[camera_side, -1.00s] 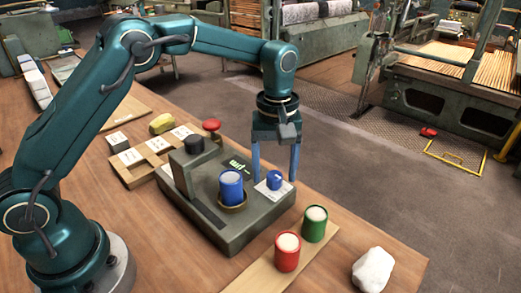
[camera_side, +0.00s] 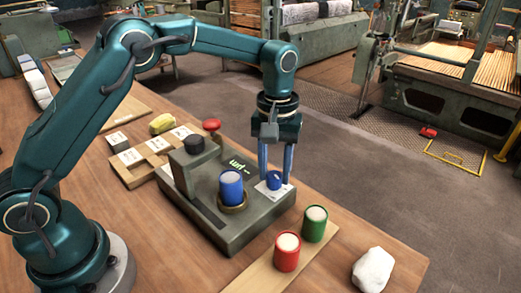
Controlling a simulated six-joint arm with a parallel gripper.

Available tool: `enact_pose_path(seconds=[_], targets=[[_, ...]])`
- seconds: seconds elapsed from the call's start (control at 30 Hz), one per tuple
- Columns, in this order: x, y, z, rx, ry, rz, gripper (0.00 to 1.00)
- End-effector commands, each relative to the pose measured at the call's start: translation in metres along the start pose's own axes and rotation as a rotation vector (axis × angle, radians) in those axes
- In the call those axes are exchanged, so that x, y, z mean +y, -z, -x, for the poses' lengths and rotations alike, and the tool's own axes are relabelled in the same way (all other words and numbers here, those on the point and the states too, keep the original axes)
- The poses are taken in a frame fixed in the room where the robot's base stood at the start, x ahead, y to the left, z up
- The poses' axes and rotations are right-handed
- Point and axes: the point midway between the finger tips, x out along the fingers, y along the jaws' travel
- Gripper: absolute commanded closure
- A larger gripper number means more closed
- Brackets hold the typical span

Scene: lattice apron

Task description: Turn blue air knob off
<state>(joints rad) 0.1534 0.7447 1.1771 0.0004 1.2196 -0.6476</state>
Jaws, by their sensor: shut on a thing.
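The blue air knob (camera_side: 274,180) sits on a white plate (camera_side: 270,191) at the right end of a grey-green machine block (camera_side: 232,238). My gripper (camera_side: 276,178) points down over it, its two blue fingers closed in on the knob from both sides. The fingers partly hide the knob. A blue cylinder with a pale top (camera_side: 231,186) stands in a round seat on the block, left of the knob. Green lettering on a small display (camera_side: 238,163) lies behind the cylinder.
A red cylinder (camera_side: 287,252) and a green cylinder (camera_side: 314,224) stand on a wooden board in front. A white rock (camera_side: 373,270) lies at the table's right corner. A red mushroom button (camera_side: 212,125), a yellow lump (camera_side: 162,123) and white cards on a wooden tray (camera_side: 130,181) are behind.

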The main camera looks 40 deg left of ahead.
Motion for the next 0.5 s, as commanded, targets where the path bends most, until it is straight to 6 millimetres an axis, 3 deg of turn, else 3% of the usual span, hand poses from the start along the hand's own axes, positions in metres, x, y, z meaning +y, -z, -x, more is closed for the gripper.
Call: enact_pose_path(seconds=[0.5], targets=[[-0.0001, -0.0004, 0.0009, -0.001, -0.001, -0.491, 1.00]])
